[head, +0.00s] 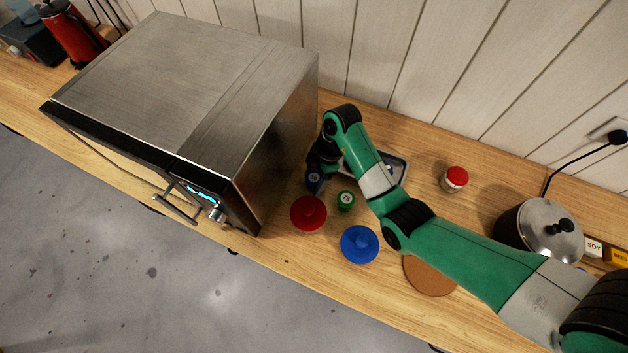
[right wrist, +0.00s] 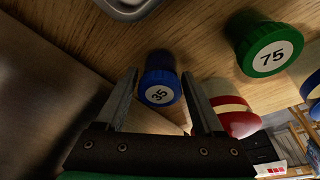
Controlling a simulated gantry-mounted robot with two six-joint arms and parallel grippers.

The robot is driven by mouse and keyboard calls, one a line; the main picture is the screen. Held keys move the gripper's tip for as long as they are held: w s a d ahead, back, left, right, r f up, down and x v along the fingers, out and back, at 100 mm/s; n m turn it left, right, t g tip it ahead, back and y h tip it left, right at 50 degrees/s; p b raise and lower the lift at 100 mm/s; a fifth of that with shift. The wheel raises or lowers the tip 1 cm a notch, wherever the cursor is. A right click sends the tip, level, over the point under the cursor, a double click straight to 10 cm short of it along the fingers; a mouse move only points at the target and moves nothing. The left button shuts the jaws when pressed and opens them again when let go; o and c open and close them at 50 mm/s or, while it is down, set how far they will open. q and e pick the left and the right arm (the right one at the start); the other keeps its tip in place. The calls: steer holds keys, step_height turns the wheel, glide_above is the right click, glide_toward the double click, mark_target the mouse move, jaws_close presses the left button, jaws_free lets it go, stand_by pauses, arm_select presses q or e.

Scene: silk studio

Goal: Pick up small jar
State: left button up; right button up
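A small blue jar marked 35 (right wrist: 159,86) stands on the counter and appears between the tips of my right gripper (right wrist: 160,76) in the right wrist view. The two fingers are spread on either side of it; I cannot tell whether they touch it. In the head view the right gripper (head: 317,174) is beside the microwave, partly hiding the blue jar (head: 313,181). A larger green jar marked 75 (head: 346,200) stands to the right; it also shows in the right wrist view (right wrist: 266,48). My left gripper is not in view.
The steel microwave (head: 190,85) stands close left of the gripper. A red disc with a knob (head: 308,213) and a blue one (head: 360,244) lie in front. A grey tray (head: 399,165), a red-lidded jar (head: 455,179), a brown round mat (head: 428,277) and a pot (head: 540,233) are to the right.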

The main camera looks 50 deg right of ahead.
jaws_close()
steer(key=shift+r, duration=0.1)
